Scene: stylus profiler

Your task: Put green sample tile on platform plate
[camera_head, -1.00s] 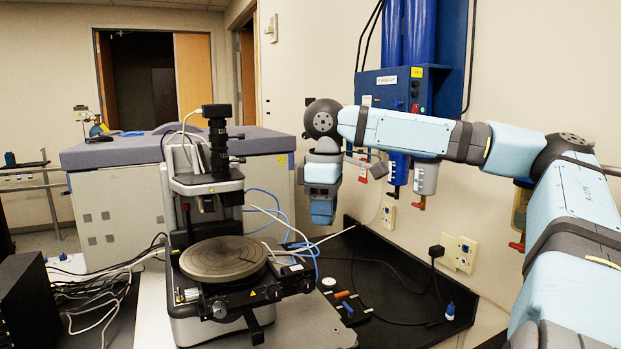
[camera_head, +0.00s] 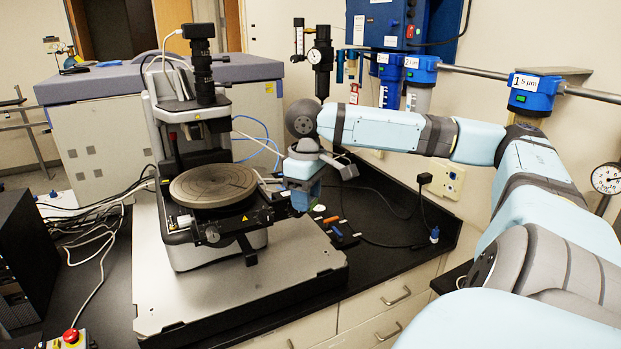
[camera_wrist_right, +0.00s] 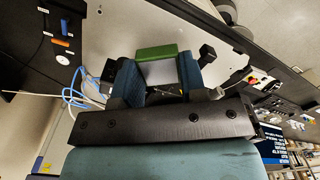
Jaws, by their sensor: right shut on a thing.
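The platform plate (camera_head: 213,186) is a round grey-brown disc on the stage of the stylus profiler. Its top looks bare. My right gripper (camera_head: 302,199) points down just right of the plate, beside the stage. In the right wrist view, the gripper (camera_wrist_right: 160,70) has its two blue fingers shut on the green sample tile (camera_wrist_right: 162,51), whose green edge shows between the fingertips. The tile cannot be made out in the head view, where the gripper hides it. My left gripper is not in view.
The profiler's camera column (camera_head: 200,65) rises behind the plate. Stage knobs (camera_head: 212,234) stick out at its front. Small coloured items (camera_head: 333,220) lie on the black bench top to the right. Cables run behind the gripper. The grey base slab (camera_head: 235,290) is clear in front.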

